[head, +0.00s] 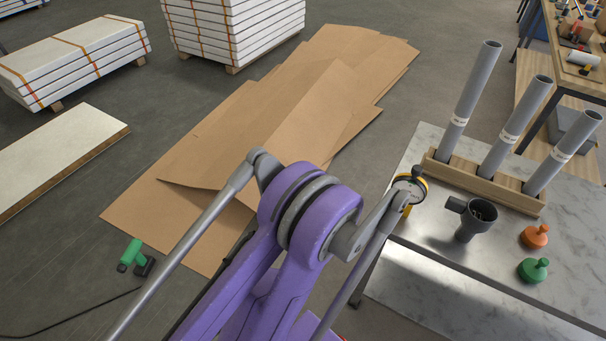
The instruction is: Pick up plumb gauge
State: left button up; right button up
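A round gauge (411,186) with a pale dial and a black and yellow rim shows at the left edge of the metal-topped table (450,255). It looks like the plumb gauge, though I cannot be sure. A grey metal link of a purple mechanism, apparently mine, crosses in front of its lower left part and hides some of it. I cannot tell whether the link touches it. Neither of my grippers can be made out in the head view.
On the table stand a wooden rack (478,186) with three grey pipes, a dark grey pipe fitting (473,217), an orange plug (535,237) and a green plug (533,270). Cardboard sheets (270,120) and a green tool (133,253) lie on the floor. Strapped panel stacks (75,62) stand behind.

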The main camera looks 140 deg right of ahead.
aim_at(412, 182)
jog(key=z, duration=5.5)
jog(key=i+j+u, duration=0.2)
jog(key=j, duration=0.3)
jog(key=i+j+u, duration=0.15)
jog(key=i+j, duration=0.25)
jog(key=j, duration=0.1)
